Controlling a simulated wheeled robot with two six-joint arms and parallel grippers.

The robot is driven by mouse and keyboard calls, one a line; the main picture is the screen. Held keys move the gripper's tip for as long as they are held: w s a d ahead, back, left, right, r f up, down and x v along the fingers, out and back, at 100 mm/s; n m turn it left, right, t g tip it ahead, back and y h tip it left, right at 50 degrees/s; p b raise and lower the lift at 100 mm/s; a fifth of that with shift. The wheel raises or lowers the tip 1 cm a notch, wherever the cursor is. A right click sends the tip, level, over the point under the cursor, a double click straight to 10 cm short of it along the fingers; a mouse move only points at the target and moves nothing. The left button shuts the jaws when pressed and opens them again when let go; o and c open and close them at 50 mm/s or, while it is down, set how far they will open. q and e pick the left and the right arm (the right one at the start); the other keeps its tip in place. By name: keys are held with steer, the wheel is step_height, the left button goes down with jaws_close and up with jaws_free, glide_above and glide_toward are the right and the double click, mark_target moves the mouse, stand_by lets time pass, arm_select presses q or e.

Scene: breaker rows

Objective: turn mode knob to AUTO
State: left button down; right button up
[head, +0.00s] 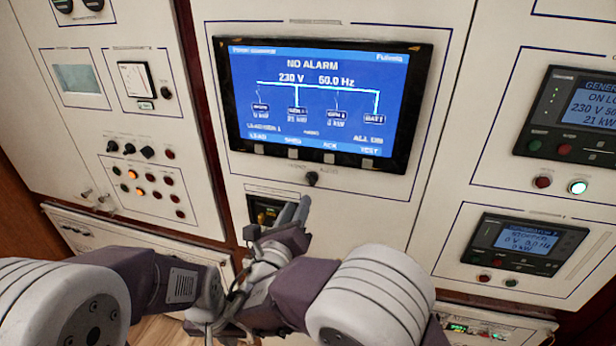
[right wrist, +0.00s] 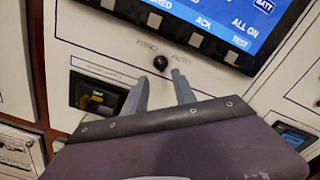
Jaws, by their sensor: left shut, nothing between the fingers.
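The mode knob (head: 312,178) is a small black round knob under the blue screen, between two small labels. It also shows in the right wrist view (right wrist: 160,62); its labels are blurred and I cannot tell which way it points. My right gripper (head: 294,203) is below and slightly left of the knob in the head view. In the right wrist view its fingers (right wrist: 160,77) are open, with the knob just beyond the gap between their tips and nothing held. My left gripper (head: 204,322) is low in the head view, largely hidden by my arms, and shut.
The large blue screen (head: 318,100) with a black bezel is just above the knob. A small dark recessed device (head: 263,213) is left of the right fingers. Another panel at left has several knobs and lamps (head: 147,178); controller displays (head: 525,245) are at right.

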mark_target(310, 183)
steer(key=p+x, duration=0.3)
steer(key=x, duration=0.5)
steer(key=shift+w+d, duration=0.2)
steer(key=shift+w, duration=0.1)
steer(key=shift+w+d+f, duration=0.15)
steer(key=shift+w+d, duration=0.05)
steer(key=shift+w, duration=0.25)
jaws_close()
